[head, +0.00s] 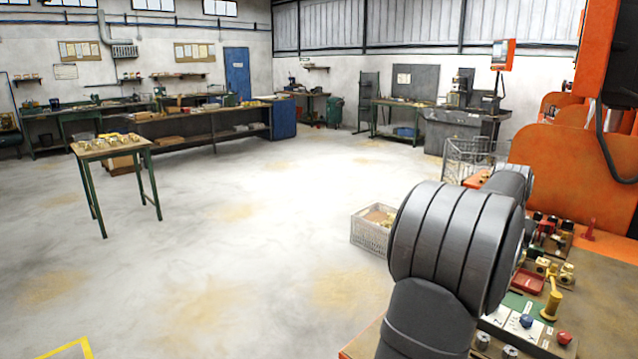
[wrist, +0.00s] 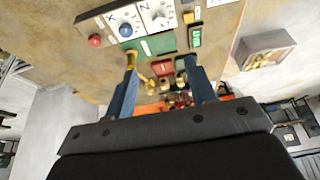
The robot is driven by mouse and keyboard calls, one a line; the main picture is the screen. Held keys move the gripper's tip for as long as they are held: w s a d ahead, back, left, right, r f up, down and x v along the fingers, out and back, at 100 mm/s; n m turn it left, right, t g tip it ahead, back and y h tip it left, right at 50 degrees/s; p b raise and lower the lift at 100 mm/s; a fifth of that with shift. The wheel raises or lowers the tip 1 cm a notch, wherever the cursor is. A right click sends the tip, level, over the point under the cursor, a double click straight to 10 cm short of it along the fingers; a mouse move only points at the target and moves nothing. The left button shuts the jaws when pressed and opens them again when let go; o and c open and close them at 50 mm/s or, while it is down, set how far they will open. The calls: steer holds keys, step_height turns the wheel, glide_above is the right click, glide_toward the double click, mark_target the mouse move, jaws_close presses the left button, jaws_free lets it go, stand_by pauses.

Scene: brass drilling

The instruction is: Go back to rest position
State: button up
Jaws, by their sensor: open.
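My gripper (wrist: 161,62) shows in the wrist view with its two blue fingers apart. No part is held between the fingers. Beyond and between them lie a small red tray (wrist: 162,68) and brass pieces on the brown bench top (wrist: 215,42). In the head view my grey arm fills the lower right and hides part of the bench. My gripper cannot be made out in that view.
A control panel with dials (wrist: 140,18) and a red button (wrist: 95,40) sits on the bench. A red tray (head: 528,281) and a yellow fixture (head: 552,298) stand beside my arm. A crate (head: 371,232) is on the floor. Open floor lies left.

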steer(key=x, duration=2)
steer(key=shift+f, duration=0.35)
steer(key=o, duration=1)
steer(key=shift+o, duration=0.4)
steer(key=s+d+r, duration=0.1)
steer(key=s+r, duration=0.4)
steer(key=r, duration=0.5)
steer(key=shift+r, duration=0.25)
steer(key=s+r, duration=0.7)
steer(key=r, duration=0.4)
steer(key=x, duration=0.9)
steer(key=shift+a+f, duration=0.25)
steer(key=shift+f, duration=0.15)
steer(key=shift+s, duration=0.1)
